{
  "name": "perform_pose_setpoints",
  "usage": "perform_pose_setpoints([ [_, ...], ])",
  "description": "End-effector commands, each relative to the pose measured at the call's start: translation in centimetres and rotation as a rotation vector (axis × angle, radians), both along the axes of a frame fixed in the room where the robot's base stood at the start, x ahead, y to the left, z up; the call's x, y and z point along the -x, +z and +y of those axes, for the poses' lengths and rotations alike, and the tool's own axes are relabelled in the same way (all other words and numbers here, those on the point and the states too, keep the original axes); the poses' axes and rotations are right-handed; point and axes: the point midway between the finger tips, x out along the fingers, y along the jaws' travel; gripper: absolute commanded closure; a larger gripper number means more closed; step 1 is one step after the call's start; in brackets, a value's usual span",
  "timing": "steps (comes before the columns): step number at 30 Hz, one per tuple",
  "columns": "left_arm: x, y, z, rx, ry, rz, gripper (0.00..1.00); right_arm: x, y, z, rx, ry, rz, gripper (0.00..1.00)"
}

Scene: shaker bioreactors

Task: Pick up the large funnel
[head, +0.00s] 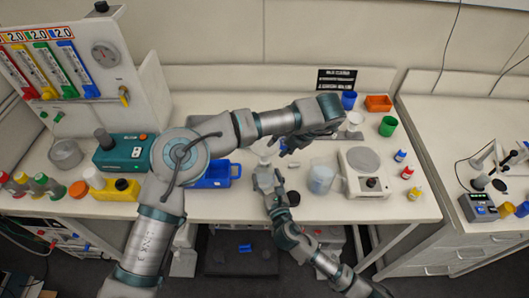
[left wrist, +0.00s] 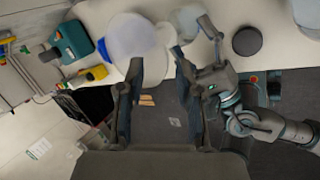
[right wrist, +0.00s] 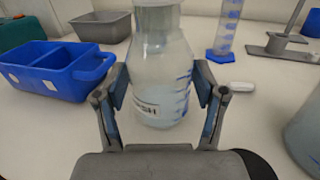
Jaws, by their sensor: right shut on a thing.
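My right gripper (right wrist: 160,100) is shut on a clear bottle (right wrist: 160,85) with blue marks, upright on the bench. In the head view, my right gripper (head: 264,180) is low at the bench's middle. My left gripper (head: 288,146) is above and right of it. In the left wrist view, my left gripper (left wrist: 158,62) has its fingers apart. A pale translucent round shape (left wrist: 130,37) lies by its fingertips; I cannot tell whether it is the large funnel. A white funnel-like piece (head: 355,119) stands at the back right; its size is unclear.
A blue tray (head: 214,180) is left of the bottle. A beaker (head: 321,179) and a balance (head: 364,160) stand to the right. A green cup (head: 388,126), a blue cup (head: 348,100) and an orange tray (head: 378,103) are behind. Small bottles line the right edge.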

Motion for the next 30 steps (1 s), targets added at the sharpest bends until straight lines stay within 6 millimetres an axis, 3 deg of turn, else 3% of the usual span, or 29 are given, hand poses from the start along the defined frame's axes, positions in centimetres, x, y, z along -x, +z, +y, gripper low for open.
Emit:
perform_pose_setpoints([
  [1, -0.2, -0.8, 0.4, -0.001, 0.001, 0.003, 0.65, 0.1, -1.3, -0.2, 0.01, -0.006, 0.023, 0.92],
  [6, -0.8, -3.1, 1.5, -0.001, 0.001, 0.002, 0.65, 0.1, -1.3, -0.2, 0.01, -0.006, 0.023, 0.92],
  [13, -0.9, -3.4, 1.7, 0.0, 0.0, 0.0, 0.65, 0.1, -1.3, -0.2, 0.009, -0.006, 0.023, 0.92],
  [18, -0.8, -3.4, 1.7, 0.0, 0.0, 0.0, 1.0, 0.1, -1.3, -0.2, 0.009, -0.006, 0.023, 0.92],
  [30, -0.8, -3.3, 1.6, 0.0, 0.0, 0.0, 1.0, 0.1, -1.3, -0.2, 0.009, -0.006, 0.023, 0.92],
])
